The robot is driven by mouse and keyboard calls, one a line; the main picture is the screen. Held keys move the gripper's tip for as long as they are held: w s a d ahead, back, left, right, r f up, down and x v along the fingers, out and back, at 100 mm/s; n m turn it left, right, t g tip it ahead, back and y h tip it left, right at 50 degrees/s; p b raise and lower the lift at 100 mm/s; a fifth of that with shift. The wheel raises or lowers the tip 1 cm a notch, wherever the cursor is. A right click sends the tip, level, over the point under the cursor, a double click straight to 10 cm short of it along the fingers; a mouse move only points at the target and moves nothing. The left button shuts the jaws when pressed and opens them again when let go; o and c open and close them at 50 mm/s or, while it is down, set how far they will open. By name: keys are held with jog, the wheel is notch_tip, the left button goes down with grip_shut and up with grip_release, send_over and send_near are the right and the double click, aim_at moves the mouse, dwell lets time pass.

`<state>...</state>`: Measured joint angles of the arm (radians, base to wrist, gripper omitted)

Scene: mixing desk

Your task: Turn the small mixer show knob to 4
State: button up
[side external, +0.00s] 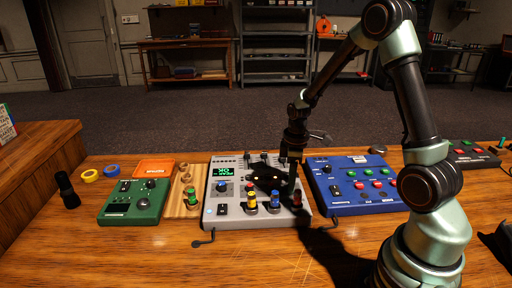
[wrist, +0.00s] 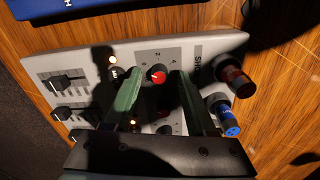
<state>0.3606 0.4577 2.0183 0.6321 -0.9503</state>
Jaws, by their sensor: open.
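The grey mixer (side external: 226,216) stands on the wooden desk; its panel also fills the middle of the wrist view (wrist: 215,45). A small red-capped knob (wrist: 157,74) with a numbered scale sits beside lettering that starts "SH". My gripper (wrist: 159,84) is open, its two green fingers on either side of this knob in the picture, with nothing held. I cannot tell whether they touch it or at what height they are. The knob's pointer setting is too small to read. In the side view my gripper (side external: 291,176) is over the right part of the mixer and hides the knob.
Red (wrist: 235,82) and blue (wrist: 224,116) cylinders stand close to the right finger. A blue box (side external: 355,185) is right of the mixer; a wooden rack (side external: 175,208) and green box (side external: 133,205) are left.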

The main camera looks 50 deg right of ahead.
jog(key=shift+f, duration=0.15)
grip_shut()
jog(key=shift+m, duration=0.4)
jog(key=m, duration=0.4)
jog(key=shift+a+m, duration=0.1)
jog(key=shift+m, duration=0.3)
jog(key=m, duration=0.6)
jog(key=shift+g, duration=0.3)
jog(key=m, duration=0.6)
jog(key=shift+m, duration=0.3)
jog(key=m, duration=0.5)
jog(key=shift+w, duration=0.1)
jog(key=shift+m, duration=0.4)
